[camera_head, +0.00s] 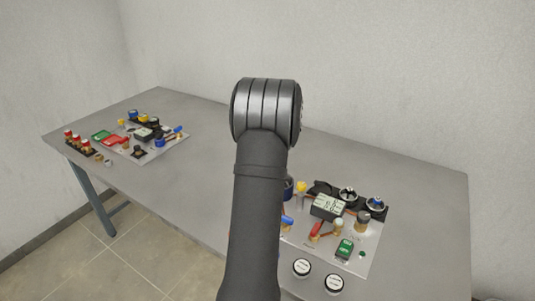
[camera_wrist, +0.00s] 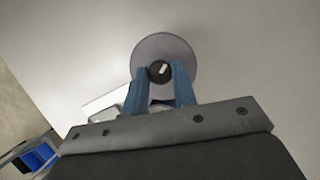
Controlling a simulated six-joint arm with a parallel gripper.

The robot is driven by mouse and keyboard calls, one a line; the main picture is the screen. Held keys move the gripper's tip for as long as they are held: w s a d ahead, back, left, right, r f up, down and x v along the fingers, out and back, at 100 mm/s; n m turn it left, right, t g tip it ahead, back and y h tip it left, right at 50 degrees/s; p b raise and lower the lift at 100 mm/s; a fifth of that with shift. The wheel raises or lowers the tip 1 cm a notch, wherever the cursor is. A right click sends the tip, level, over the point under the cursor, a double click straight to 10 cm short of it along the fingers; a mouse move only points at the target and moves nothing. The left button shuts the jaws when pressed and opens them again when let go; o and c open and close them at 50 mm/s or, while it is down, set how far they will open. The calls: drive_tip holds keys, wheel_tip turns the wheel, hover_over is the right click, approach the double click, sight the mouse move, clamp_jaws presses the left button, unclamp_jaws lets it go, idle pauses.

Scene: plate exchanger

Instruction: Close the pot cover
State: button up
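My gripper (camera_wrist: 160,69) shows in the wrist view as two blue fingers that stand a small distance apart. A round grey disc (camera_wrist: 145,47) lies behind the fingertips. A black knob with a white mark (camera_wrist: 160,71) sits at the disc's centre, between the tips. I cannot tell whether the fingers touch the knob or hold it, nor whether this disc is the pot cover. In the head view my arm hides the gripper.
The nearer board (camera_head: 360,263) carries a display (camera_head: 328,206), a red-handled part (camera_head: 318,232) and a green block (camera_head: 345,249). Two white-topped round parts (camera_head: 302,267) (camera_head: 334,283) stand at its front. Another crowded board (camera_head: 165,150) is at the left. The tabletop's right side (camera_head: 430,215) is bare.

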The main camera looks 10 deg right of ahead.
clamp_jaws()
drive_tip(key=m, duration=0.1)
drive_tip(key=s+d+m+h, duration=0.1)
drive_tip(key=m, duration=0.1)
drive_tip(key=shift+d+m+t, duration=0.2)
drive_tip(key=shift+m+t, duration=0.1)
drive_tip(key=shift+s+d+m+h, duration=0.3)
drive_tip(key=shift+m+h, duration=0.15)
drive_tip(key=shift+m, duration=0.45)
drive_tip(key=shift+s+d+m+h, duration=0.3)
drive_tip(key=shift+m+h, duration=0.1)
drive_tip(key=shift+m, duration=0.5)
drive_tip(key=shift+s+d+m+h, duration=0.3)
drive_tip(key=shift+m+h, duration=0.15)
drive_tip(key=shift+m, duration=0.45)
drive_tip(key=o, duration=0.8)
unclamp_jaws()
